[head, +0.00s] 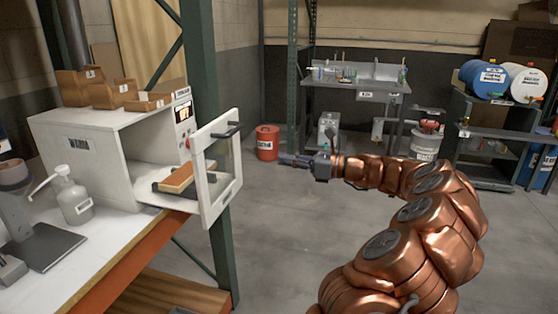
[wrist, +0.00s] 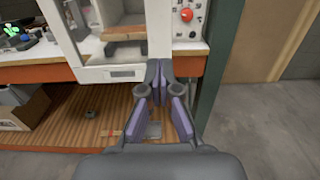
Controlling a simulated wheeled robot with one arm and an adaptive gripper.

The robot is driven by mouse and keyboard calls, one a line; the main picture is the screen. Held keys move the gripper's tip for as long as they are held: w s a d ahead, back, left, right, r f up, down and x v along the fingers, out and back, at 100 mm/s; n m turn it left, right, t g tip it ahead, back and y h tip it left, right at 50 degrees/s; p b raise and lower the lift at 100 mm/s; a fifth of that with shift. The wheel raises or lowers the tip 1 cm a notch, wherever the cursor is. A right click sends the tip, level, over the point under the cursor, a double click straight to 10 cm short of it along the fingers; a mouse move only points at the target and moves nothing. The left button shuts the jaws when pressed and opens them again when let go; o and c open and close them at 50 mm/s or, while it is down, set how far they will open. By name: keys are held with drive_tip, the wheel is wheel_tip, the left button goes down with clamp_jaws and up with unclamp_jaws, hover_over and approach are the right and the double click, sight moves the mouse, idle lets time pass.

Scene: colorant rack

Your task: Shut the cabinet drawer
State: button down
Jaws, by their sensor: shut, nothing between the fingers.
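The white cabinet (head: 85,130) stands on the bench at the left. Its white front panel (head: 211,211), with a window and a dark handle, stands out from the cabinet opening, so the drawer is open. A wooden block (head: 176,179) lies on a dark support behind the panel. In the wrist view the panel (wrist: 70,50) fills the upper left. My gripper (head: 284,159) is shut and empty, to the right of the panel in the head view. In the wrist view its fingertips (wrist: 160,68) are by the panel's lower right edge; I cannot tell whether they touch.
A green rack post (head: 200,70) rises beside the cabinet. A red button (wrist: 187,15) is on the cabinet front. A white pump bottle (head: 72,200) stands on the bench. A red drum (head: 267,142) and a sink unit (head: 355,85) stand farther back. The middle floor is clear.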

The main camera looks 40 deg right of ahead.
sight(238, 153)
drive_tip(key=x, duration=1.2)
drive_tip(key=shift+s, duration=0.1)
drive_tip(key=shift+r, duration=0.1)
